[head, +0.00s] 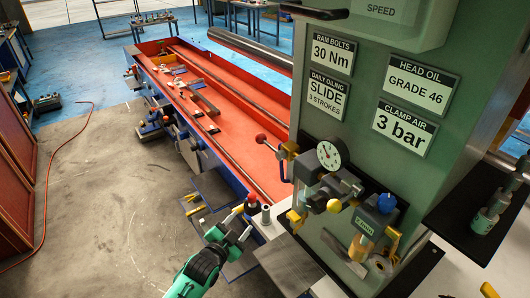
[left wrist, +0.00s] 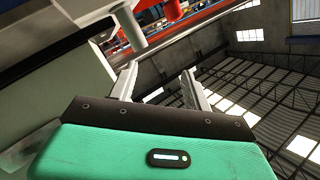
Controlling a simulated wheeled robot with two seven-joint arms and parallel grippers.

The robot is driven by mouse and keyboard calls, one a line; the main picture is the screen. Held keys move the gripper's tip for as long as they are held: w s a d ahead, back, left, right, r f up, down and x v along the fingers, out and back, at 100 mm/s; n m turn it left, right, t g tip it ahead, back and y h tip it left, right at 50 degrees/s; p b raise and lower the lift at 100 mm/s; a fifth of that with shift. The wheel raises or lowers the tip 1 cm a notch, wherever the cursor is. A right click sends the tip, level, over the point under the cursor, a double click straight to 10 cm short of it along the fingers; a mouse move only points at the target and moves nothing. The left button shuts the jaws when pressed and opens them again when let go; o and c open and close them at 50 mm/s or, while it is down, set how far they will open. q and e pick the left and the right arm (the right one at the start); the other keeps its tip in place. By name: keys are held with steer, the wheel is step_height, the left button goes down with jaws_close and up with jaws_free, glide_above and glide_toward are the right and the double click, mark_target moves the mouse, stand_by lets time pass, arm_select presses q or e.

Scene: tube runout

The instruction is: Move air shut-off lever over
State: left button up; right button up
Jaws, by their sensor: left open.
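A green machine column carries an air panel with a round pressure gauge (head: 329,155), a blue knob (head: 387,203) and valve parts. A lever with a yellow ball knob (head: 333,205) sticks out below the gauge. A second lever with a red knob (head: 261,138) points left from the same group. Neither is labelled legibly as the air shut-off. My left gripper (head: 231,226) is open and empty, low and to the left of both levers, touching neither. Its spread jaws also show in the left wrist view (left wrist: 158,85), with nothing between them. My right gripper is not in view.
A red cap (head: 251,198) and a grey cylinder (head: 265,214) stand close beyond the left gripper. The long orange machine bed (head: 236,125) extends behind. A dark shelf (head: 475,213) juts out at right. Open floor (head: 100,220) lies at left.

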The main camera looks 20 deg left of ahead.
arm_select(q)
step_height(320, 180, up, 16)
steer(key=d+m+t+h, duration=0.1)
steer(key=m+t, duration=0.1)
steer(key=t, duration=0.1)
steer(key=m+t+h+p, duration=0.1)
steer(key=t+h, duration=0.1)
glide_toward(258, 142)
steer(key=p+x, duration=0.4)
steer(key=x, duration=0.8)
steer(key=shift+w, duration=0.2)
steer(key=shift+w+d, duration=0.15)
steer(key=shift+w, duration=0.45)
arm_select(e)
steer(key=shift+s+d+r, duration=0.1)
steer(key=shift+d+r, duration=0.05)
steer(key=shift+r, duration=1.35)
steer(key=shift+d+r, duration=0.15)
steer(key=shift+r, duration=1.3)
arm_select(q)
jaws_close()
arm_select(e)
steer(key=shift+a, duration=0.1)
